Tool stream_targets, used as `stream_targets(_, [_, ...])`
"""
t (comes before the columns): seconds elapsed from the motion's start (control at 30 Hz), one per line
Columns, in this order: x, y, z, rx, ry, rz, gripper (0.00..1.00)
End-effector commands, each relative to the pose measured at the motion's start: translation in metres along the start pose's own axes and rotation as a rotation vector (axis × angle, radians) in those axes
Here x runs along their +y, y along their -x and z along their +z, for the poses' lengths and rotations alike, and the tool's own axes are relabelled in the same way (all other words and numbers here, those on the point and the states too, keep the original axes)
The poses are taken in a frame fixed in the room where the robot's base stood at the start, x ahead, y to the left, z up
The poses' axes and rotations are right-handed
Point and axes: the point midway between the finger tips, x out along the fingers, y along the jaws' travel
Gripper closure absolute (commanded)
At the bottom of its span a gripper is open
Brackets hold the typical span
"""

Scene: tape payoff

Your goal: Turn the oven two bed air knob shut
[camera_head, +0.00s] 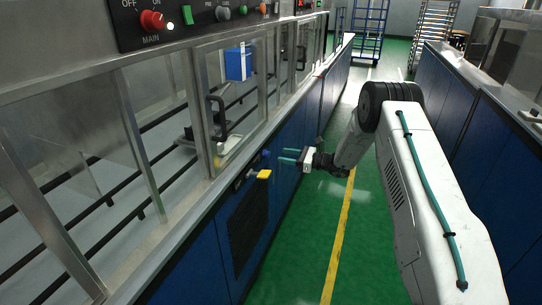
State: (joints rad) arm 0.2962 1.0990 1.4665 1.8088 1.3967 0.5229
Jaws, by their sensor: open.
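My gripper (282,156) is open and empty, its two teal fingers pointing left at the blue lower front of the machine on the left. On that front are a yellow lever-like handle (264,174) and a small blue knob (266,153). The blue knob is just left of the fingertips, and the yellow handle is below and left of them. I see no contact. I can read no label here, so I cannot tell which one is the oven two bed air knob or how it is set.
A control panel (180,20) with a red MAIN knob (152,20) is at upper left. A glass door (232,90) with a black handle stands above the front. A dark vent grille (248,226) is below. The green aisle floor (310,230) is clear; blue cabinets (470,110) line the right.

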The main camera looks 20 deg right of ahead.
Motion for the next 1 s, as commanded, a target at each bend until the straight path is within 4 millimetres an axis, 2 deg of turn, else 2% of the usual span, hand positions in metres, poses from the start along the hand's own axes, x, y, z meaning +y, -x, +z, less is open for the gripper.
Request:
stream_targets(0.03, [-0.004,0.002,-0.01,-0.008,-0.017,-0.017,0.51])
stream_targets(0.17, [-0.009,-0.002,-0.018,-0.019,-0.036,-0.038,0.51])
stream_targets(0.63, [-0.011,-0.067,-0.017,-0.019,-0.035,-0.038,0.51])
stream_targets(1.0, [-0.012,-0.075,-0.017,-0.018,-0.035,-0.039,0.51])
